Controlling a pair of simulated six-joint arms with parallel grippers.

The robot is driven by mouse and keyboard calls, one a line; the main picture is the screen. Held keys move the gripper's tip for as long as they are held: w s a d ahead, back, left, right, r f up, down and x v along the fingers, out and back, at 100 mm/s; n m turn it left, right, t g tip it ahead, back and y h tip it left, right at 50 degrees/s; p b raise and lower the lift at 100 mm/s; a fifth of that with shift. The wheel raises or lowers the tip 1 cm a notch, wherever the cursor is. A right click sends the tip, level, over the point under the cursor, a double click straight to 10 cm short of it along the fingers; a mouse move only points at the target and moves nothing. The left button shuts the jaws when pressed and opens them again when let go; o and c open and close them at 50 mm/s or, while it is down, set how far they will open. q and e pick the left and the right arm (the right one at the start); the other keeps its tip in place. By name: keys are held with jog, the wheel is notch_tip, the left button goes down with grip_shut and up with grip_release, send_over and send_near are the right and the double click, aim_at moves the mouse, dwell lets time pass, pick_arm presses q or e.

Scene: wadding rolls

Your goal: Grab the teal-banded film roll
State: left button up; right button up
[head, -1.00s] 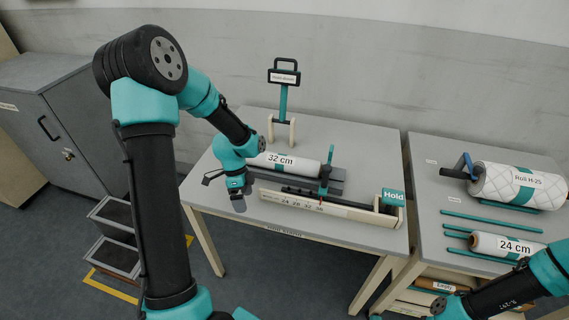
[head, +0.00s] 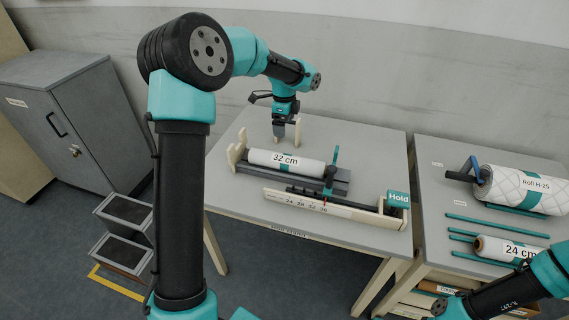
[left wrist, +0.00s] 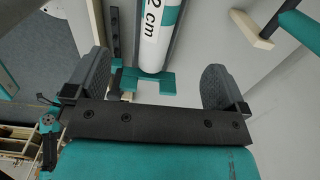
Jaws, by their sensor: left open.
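A white roll marked 32 cm (head: 262,156) with a teal band (head: 290,163) lies in a grey cradle on the table. In the left wrist view this roll (left wrist: 150,30) points toward the space between the fingers, apart from them. My left gripper (head: 280,135) is open and empty above the table, behind the roll in the head view. Its two spread fingers show in the left wrist view (left wrist: 155,82). A white roll marked 24 cm (head: 490,246), also with a teal band, lies on the right table. My right gripper is out of view.
A marked ruler rail (head: 300,205) and a Hold sign (head: 399,198) stand in front of the cradle.

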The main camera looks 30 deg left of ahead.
aim_at(285, 156)
pick_arm(q)
notch_tip(285, 156, down, 12)
jog(key=shift+r, duration=0.15)
jog(key=shift+f, duration=0.3)
dwell(0.4)
jog(key=shift+w+f, duration=0.2)
jog(key=shift+f, duration=2.4)
jog(key=shift+r, duration=0.1)
jog(key=c, duration=1.5)
